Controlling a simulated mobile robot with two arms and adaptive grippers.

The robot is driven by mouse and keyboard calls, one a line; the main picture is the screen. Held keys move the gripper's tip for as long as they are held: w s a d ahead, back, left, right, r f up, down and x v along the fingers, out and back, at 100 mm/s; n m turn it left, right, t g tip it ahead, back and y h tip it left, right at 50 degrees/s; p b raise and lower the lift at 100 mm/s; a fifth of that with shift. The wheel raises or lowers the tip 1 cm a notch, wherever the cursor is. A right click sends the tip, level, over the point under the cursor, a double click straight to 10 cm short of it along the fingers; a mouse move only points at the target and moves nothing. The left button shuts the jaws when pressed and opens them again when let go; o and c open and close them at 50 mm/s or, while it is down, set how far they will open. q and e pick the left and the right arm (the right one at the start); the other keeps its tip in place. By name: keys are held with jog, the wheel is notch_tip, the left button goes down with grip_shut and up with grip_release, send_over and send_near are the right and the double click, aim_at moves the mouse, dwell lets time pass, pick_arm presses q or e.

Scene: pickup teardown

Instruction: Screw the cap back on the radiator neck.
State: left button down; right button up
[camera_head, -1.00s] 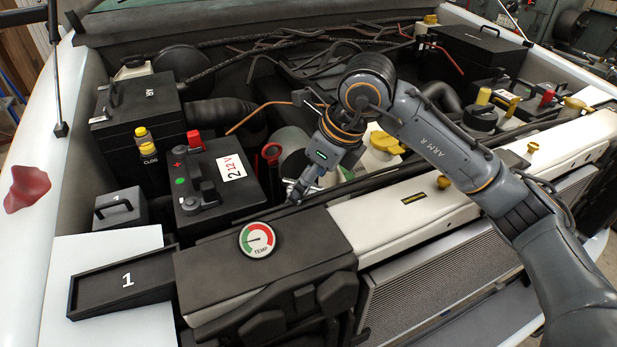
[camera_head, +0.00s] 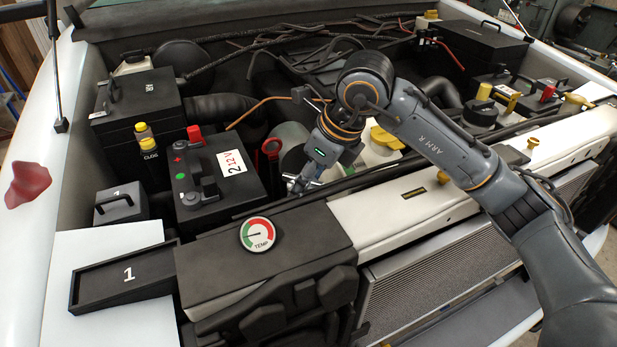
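My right gripper (camera_head: 300,186) reaches in from the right arm, pointing down and left between the black battery and the white radiator top panel (camera_head: 392,202). Its fingertips are small and dark, so I cannot tell whether they are apart or hold a cap. I cannot make out the radiator neck or a loose radiator cap for certain. Small yellow-brown knobs (camera_head: 443,177) stand on the radiator top panel. My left gripper is not in view.
The black battery (camera_head: 215,178) marked 2 12V stands left of the gripper. The TEMP gauge (camera_head: 257,234) sits on a black cover in front.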

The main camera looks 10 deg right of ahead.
jog(key=shift+f+m+h+b, duration=0.1)
jog(key=shift+m+h+b, duration=0.35)
jog(key=shift+m, duration=0.85)
jog(key=shift+m+t+h+b, duration=0.35)
jog(key=shift+m+t+b, duration=0.15)
jog(key=shift+m, duration=0.6)
jog(key=shift+r+m+h, duration=0.2)
jog(key=shift+m+h, duration=0.1)
jog(key=shift+m, duration=0.4)
jog(key=o, duration=1.4)
jog(key=shift+w+d+f, duration=0.1)
jog(key=shift+w+d, duration=0.05)
jog(key=shift+d, duration=0.05)
